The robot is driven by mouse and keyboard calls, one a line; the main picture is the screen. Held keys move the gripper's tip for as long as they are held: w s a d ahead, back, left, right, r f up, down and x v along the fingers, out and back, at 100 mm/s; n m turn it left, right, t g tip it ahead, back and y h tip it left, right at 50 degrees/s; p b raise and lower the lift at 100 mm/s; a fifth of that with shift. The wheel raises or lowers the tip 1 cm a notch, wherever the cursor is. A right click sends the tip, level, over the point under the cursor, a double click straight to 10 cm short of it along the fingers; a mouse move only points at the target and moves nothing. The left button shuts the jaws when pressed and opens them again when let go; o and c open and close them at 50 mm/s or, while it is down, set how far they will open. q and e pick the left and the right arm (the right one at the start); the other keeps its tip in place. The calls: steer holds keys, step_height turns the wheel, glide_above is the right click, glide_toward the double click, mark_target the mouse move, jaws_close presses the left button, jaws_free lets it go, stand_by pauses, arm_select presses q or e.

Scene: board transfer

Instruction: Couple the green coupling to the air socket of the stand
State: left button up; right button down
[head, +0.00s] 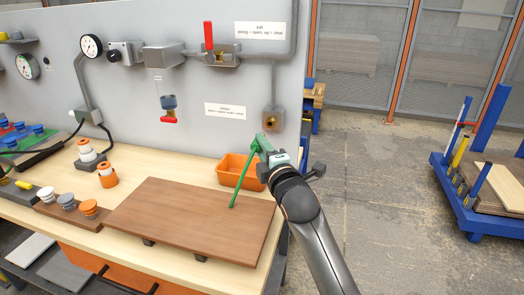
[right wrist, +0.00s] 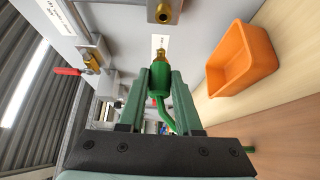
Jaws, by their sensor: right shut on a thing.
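The green coupling (right wrist: 159,78) has a brass tip and a green hose (head: 240,180) trailing from its back end. My right gripper (head: 264,147) is shut on the coupling, with one finger on each side of it in the right wrist view. The air socket (head: 271,119) is a brass fitting on a grey block, low on the right end of the stand's grey panel. It also shows in the right wrist view (right wrist: 163,12). The coupling's tip points towards the socket and is apart from it. My left gripper is not in view.
An orange bin (head: 235,172) stands on the bench close to the panel, left of my right gripper. A brown board (head: 190,215) lies in front of it. A red-handled valve (head: 209,38) and gauges are on the panel.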

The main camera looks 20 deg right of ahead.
arm_select(q)
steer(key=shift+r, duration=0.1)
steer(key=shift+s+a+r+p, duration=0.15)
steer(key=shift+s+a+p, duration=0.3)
steer(key=shift+p, duration=0.25)
arm_select(e)
steer(key=w+d, duration=0.2)
steer(key=w, duration=0.1)
steer(key=w+d, duration=0.1)
steer(key=shift+w, duration=0.35)
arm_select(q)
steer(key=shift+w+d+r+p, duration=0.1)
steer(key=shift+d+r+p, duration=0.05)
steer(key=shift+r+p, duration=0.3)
arm_select(e)
steer(key=shift+d, duration=0.1)
stand_by(0.3)
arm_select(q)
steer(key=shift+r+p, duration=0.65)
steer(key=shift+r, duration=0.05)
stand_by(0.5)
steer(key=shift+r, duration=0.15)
arm_select(e)
steer(key=shift+w+d+r, duration=0.1)
steer(key=shift+w+d, duration=0.3)
steer(key=shift+w, duration=0.2)
steer(key=shift+w+d, duration=0.4)
steer(key=shift+w, duration=0.2)
